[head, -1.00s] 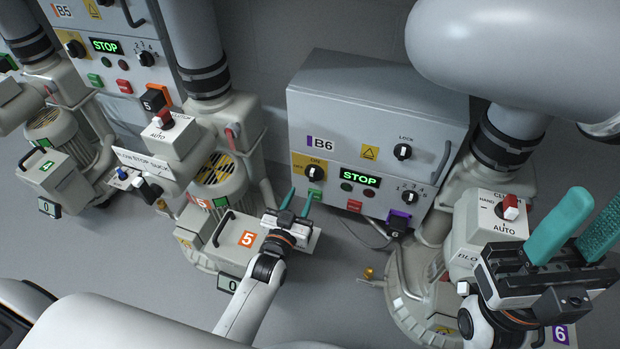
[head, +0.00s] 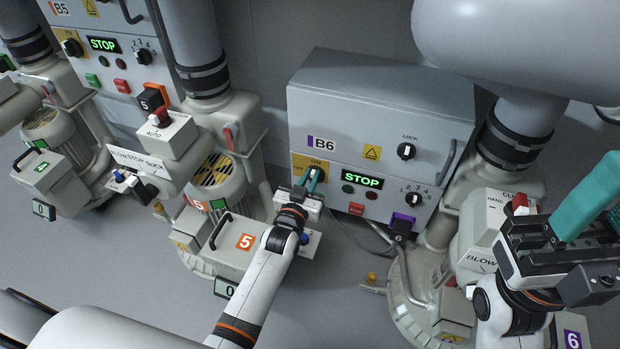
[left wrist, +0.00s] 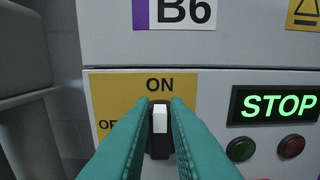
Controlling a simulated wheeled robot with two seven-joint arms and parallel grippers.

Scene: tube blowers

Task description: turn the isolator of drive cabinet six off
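Drive cabinet B6 (head: 375,110) is a grey box with a green-lit STOP display (head: 362,180). Its isolator is a black knob with a white mark on a yellow plate (left wrist: 115,95) at the lower left of the front. In the left wrist view the knob (left wrist: 160,125) stands upright, its mark toward ON. My left gripper (head: 311,178) is at the knob; its teal fingers (left wrist: 161,108) lie close along both sides and look closed on it. They hide part of the plate's OFF label. My right gripper (head: 602,205) is open and empty at the right edge, partly out of frame.
The LOCK knob (head: 406,151), a selector knob (head: 414,199) and a red button (head: 356,209) are on the same front. Cabinet B5 (head: 110,60) is at the upper left.

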